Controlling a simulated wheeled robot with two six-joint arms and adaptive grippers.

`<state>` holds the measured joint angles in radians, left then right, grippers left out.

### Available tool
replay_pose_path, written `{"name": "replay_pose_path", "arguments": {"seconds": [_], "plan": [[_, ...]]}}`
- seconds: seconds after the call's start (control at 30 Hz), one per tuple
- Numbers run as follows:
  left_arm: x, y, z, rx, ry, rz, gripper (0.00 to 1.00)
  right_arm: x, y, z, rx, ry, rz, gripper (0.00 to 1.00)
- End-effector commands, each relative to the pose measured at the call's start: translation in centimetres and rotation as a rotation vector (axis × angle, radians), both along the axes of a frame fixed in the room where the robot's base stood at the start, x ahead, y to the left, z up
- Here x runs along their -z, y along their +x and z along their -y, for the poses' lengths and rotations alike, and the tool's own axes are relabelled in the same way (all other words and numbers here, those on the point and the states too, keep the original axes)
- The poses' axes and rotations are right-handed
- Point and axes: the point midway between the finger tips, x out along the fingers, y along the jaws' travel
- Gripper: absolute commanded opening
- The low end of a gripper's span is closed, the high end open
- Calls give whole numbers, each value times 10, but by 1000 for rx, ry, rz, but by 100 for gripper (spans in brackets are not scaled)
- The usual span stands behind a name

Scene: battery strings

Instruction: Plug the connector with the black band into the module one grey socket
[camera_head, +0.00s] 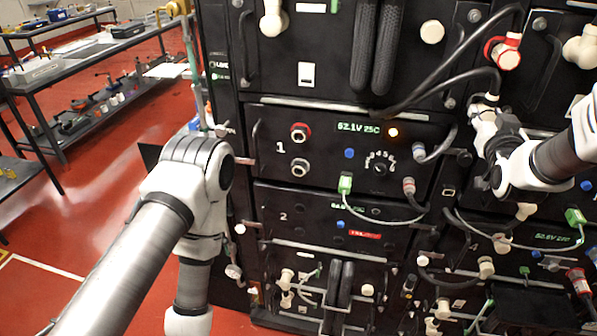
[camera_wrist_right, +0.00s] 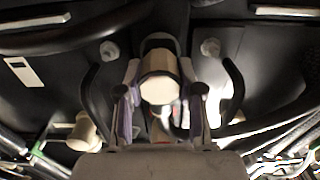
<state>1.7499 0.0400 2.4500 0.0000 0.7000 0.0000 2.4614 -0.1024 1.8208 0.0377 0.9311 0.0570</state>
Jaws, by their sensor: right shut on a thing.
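Module one (camera_head: 340,150), marked "1", has a grey-ringed socket (camera_head: 300,168) below a red-ringed socket (camera_head: 300,132); both look empty. My right gripper (camera_head: 487,122) is well to the right of them, in front of the rack. It is shut on a pale connector (camera_wrist_right: 159,88), which has a dark band at its upper part in the right wrist view. A black cable (camera_head: 450,82) runs near this connector in the head view. The gripper (camera_wrist_right: 160,105) hides part of the connector. My left arm crosses the lower left of the head view, but its gripper is out of view.
A red-banded connector (camera_head: 504,52) hangs at the upper right. A green plug (camera_head: 345,184) and thin cables cross the module fronts. Black handles (camera_head: 376,45) stick out above module one. Workbenches (camera_head: 90,50) stand far left.

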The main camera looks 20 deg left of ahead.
Motion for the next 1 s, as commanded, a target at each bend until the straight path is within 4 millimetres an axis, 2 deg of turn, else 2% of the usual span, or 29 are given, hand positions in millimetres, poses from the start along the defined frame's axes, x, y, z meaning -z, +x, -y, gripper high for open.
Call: {"name": "replay_pose_path", "arguments": {"seconds": [1.0], "plan": [[12,0,0,0,0,0,40,1,-30,1,0,0,0,0]]}}
